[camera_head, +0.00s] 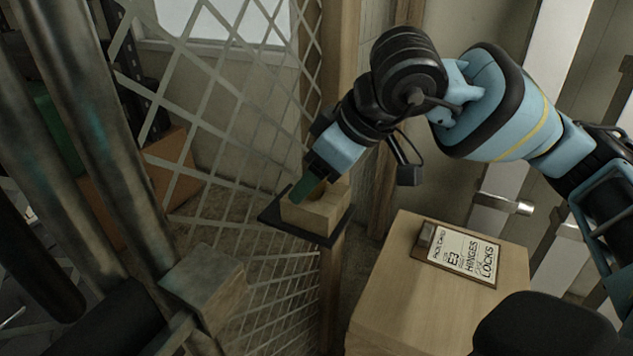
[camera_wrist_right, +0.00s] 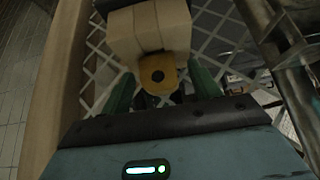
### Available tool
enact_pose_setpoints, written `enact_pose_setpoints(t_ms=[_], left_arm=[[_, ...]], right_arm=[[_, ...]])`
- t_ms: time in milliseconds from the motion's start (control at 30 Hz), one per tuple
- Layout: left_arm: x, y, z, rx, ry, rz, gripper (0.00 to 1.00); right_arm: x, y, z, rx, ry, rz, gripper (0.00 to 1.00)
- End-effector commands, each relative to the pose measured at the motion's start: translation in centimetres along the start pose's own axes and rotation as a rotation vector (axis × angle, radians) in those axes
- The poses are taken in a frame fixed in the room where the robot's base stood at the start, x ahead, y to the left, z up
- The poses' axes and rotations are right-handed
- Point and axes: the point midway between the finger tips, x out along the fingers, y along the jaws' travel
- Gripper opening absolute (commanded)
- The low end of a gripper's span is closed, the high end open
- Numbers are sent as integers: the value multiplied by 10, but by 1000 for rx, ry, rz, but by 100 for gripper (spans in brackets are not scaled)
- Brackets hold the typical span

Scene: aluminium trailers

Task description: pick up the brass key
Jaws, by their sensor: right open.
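In the head view the wooden block (camera_head: 318,216) sits on a small black shelf (camera_head: 275,213) fixed at a wooden post. My right gripper (camera_head: 306,190) is at the block, its green fingers pointing down toward it. In the wrist view the right gripper (camera_wrist_right: 161,84) is open, with one green finger on each side of the key head. The rest of the key is hidden. My left gripper is not in view.
A wire mesh partition (camera_head: 215,95) stands left of the post. Metal posts (camera_head: 100,130) stand at the left. A metal bar with a latch (camera_head: 505,203) is behind my right arm.

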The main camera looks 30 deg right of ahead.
Motion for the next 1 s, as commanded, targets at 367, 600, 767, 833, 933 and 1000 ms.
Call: enact_pose_setpoints(t_ms=[367, 600, 767, 833, 933, 1000], left_arm=[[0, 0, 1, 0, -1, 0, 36], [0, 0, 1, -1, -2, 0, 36], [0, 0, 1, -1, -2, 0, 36], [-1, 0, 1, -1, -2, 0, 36], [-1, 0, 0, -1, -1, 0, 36], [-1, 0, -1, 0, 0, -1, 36]], right_arm=[[0, 0, 0, 0, 0, 0, 30], [-1, 0, 0, 0, 0, 0, 12], [-2, 0, -2, 0, 1, 1, 12], [-7, 0, -5, 0, 2, 1, 12], [-19, 0, -13, 0, 4, 1, 12], [-31, 0, -21, 0, 5, 1, 12]])
